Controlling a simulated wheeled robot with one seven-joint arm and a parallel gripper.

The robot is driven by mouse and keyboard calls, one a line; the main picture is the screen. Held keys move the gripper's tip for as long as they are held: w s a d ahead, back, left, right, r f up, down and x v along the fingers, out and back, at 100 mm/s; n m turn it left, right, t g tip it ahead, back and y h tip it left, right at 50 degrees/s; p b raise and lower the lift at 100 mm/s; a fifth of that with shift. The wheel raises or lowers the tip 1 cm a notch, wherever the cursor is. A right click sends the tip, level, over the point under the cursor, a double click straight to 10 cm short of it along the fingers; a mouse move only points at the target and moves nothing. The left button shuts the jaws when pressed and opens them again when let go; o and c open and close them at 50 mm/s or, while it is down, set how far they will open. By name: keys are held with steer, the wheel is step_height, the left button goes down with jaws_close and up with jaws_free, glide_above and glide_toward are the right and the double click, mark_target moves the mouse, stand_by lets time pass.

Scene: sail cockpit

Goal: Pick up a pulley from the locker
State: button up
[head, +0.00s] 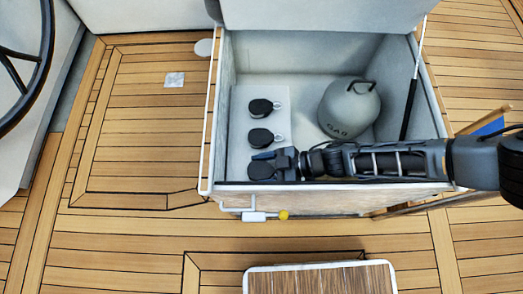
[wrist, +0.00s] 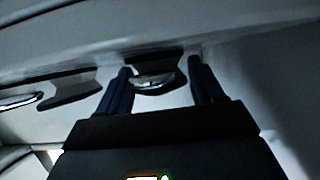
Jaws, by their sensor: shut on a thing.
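Three black pulleys with metal fittings sit in the open locker (head: 228,80). The far pulley (head: 260,107) and the middle pulley (head: 260,137) lie on a pale panel at the locker's left side. My gripper (head: 264,163) reaches in from the right and is shut on the near pulley (head: 260,171), close to the front wall. In the wrist view this pulley (wrist: 155,80) sits between my two fingers (wrist: 160,76). The gripper hides part of it in the head view. I cannot tell whether it is clear of the panel.
A grey gas bottle (head: 348,110) stands in the locker's right half. The raised lid (head: 320,15) is at the back, with a black strut (head: 411,95) at the right. A table (head: 320,280) stands in front. Open deck (head: 140,130) lies to the left, near the wheel (head: 40,70).

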steer(key=shift+c, duration=0.9)
